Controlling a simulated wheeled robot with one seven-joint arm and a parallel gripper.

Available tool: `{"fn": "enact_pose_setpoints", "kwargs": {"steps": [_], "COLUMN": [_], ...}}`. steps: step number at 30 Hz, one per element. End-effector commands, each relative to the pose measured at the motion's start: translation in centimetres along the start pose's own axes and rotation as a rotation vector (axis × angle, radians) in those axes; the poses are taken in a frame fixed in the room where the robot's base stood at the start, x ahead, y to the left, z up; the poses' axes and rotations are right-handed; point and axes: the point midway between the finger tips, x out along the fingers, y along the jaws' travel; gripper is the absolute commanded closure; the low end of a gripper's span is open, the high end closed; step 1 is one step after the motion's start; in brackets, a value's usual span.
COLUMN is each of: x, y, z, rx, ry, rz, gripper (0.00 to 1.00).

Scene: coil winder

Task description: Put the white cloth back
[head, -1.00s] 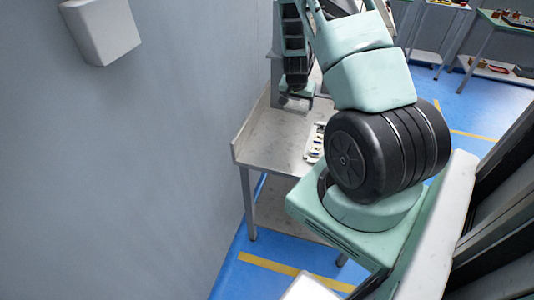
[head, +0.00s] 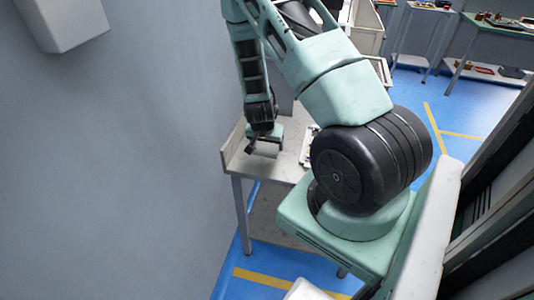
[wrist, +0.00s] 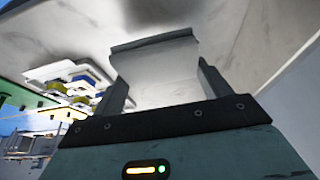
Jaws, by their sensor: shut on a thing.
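The white cloth (wrist: 155,72) is in the wrist view, a pale folded piece between the two fingers of my gripper (wrist: 162,85), which is shut on it. In the head view my gripper (head: 262,143) is low over the left part of the grey worktable (head: 240,164), close to its surface. The cloth cannot be made out clearly there. The wrist view shows the pale table surface (wrist: 228,25) beyond the cloth, with a dark shadow on it. I cannot tell whether the cloth touches the table.
A tray of small coloured parts (wrist: 70,78) is to the left in the wrist view; its edge (head: 308,148) shows beside my arm in the head view. A wall runs along the table's left, with a white box (head: 65,22) on it. Other benches (head: 495,30) stand far right.

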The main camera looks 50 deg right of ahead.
Motion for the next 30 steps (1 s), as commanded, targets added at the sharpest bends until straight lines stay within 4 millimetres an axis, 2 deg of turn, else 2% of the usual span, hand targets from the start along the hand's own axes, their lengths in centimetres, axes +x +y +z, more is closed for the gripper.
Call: {"fn": "enact_pose_setpoints", "kwargs": {"steps": [12, 25, 26, 27, 28, 30], "x": [4.0, 4.7, 4.6, 4.6, 4.5, 4.5], "y": [0.0, -0.1, -0.1, -0.1, -0.1, -0.1], "z": [1.6, 1.9, 1.9, 1.8, 1.8, 1.8], "rx": [0.000, 0.000, 0.000, 0.000, 0.000, 0.000], "ry": [0.000, 0.001, 0.001, 0.001, 0.001, 0.001], "rz": [-0.001, -0.001, -0.001, -0.001, -0.001, -0.001], "gripper": [0.45, 0.45, 0.18, 0.07, 0.02, 0.02]}}
